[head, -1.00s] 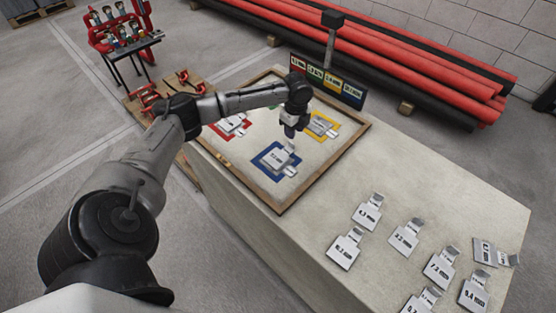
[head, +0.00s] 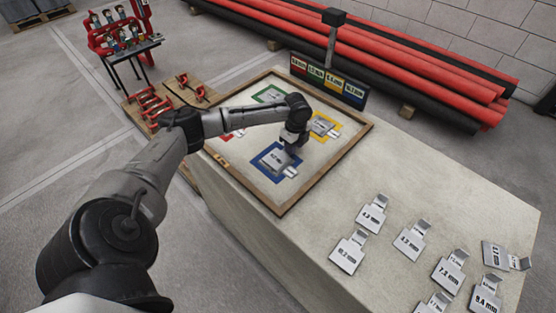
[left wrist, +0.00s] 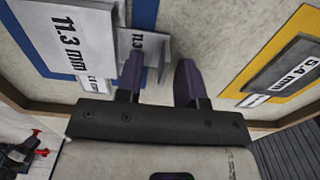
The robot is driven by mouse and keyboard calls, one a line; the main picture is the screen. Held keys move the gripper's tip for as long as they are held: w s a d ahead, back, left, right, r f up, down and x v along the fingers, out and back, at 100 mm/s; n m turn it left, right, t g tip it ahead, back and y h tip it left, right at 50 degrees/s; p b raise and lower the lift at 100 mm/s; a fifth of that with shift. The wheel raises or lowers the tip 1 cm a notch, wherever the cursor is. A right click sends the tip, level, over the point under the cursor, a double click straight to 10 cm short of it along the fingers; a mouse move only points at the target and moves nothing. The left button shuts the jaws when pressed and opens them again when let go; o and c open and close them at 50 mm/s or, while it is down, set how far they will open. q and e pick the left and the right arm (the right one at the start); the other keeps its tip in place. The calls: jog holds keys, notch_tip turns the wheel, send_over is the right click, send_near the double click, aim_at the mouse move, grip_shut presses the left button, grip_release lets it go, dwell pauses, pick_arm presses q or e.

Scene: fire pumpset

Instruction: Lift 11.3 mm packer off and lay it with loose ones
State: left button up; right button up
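The 11.3 mm packer (head: 270,159) is a grey plate with a raised tab, lying on the blue-bordered square of the framed board. It also shows in the left wrist view (left wrist: 66,35), its tab (left wrist: 156,50) beside the fingers. A small label partly shows at its lower edge; what lies under it is hidden. My left gripper (left wrist: 160,78) is open, with two purple fingers apart and the tab reaching behind and past the left finger. In the head view my left gripper (head: 291,150) is low over the packer's tab end. My right gripper is not in view.
Several loose packers, including a 4.3 mm one (head: 371,216) and a 10.3 mm one (head: 347,255), lie on the table's near right. A packer sits on the yellow square (head: 327,124). The wooden frame (head: 325,170) edges the board. A colour-labelled sign (head: 328,82) stands behind.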

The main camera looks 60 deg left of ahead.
pick_arm(q)
jog(key=shift+r, duration=0.1)
jog(key=shift+c, duration=0.5)
grip_shut()
